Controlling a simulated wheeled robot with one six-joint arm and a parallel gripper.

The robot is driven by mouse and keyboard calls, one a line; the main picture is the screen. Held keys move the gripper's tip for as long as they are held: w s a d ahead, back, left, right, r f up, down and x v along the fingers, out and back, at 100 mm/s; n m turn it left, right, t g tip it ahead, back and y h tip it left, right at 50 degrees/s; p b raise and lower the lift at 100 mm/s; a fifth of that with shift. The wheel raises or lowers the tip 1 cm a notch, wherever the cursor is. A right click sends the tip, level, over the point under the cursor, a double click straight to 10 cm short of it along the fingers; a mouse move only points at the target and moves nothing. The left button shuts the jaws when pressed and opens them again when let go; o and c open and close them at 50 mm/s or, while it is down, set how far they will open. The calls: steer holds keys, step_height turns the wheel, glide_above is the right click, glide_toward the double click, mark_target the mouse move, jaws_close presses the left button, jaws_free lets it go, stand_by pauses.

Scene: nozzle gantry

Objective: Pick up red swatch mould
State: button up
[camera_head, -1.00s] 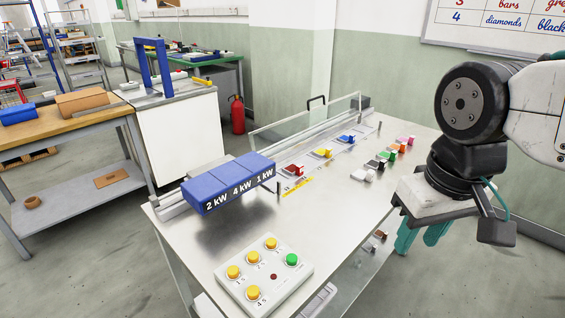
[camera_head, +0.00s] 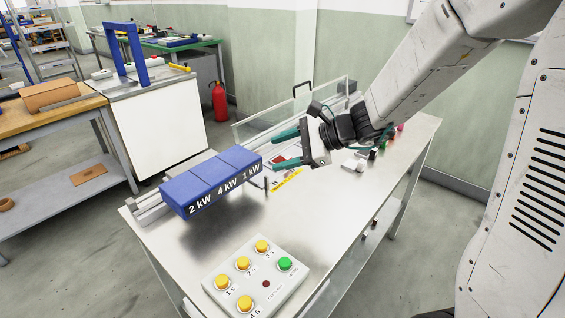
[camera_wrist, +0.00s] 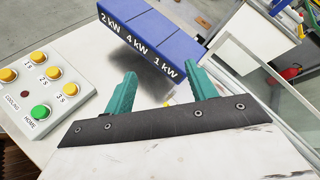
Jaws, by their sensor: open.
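The red swatch mould (camera_head: 281,159) is on the metal bench just right of the blue heater blocks in the head view. My gripper's fingers hide most of it, and only a bit of red shows. My gripper (camera_head: 276,150) is open and empty, its teal fingers pointing left above that part of the bench. I cannot tell how high it is over the mould. In the wrist view my open gripper (camera_wrist: 164,84) has bare bench between its fingers, and the red mould does not show there.
Blue heater blocks (camera_head: 213,180) stand just left of my fingers. A clear guard panel (camera_head: 262,122) runs behind. A button box (camera_head: 252,275) sits at the bench's front. A white block (camera_head: 354,163) and other small moulds, partly hidden by my arm, lie to the right.

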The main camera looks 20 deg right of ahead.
steer(key=w+d+f+m+t+h, duration=0.1)
steer(key=w+d+f+m, duration=0.2)
steer(key=w+f+m, duration=0.1)
steer(key=w+d+f+m+t+h, duration=0.1)
steer(key=w+d+f+m+t, duration=0.1)
steer(key=w+d+f+m, duration=0.1)
steer(key=w+d+f+m+t+h, duration=0.1)
steer(key=w+d+f+m+t, duration=0.1)
steer(key=w+d+f+m, duration=0.1)
steer(key=shift+w+d+f+m+h, duration=0.2)
steer(key=shift+w+f+m+h, duration=0.1)
steer(key=shift+w+f+m, duration=0.7)
steer(key=shift+w+f, duration=0.2)
steer(key=shift+f, duration=0.1)
steer(key=x, duration=0.7)
steer(key=shift+w+d, duration=0.1)
steer(key=shift+w, duration=0.1)
steer(key=c, duration=0.6)
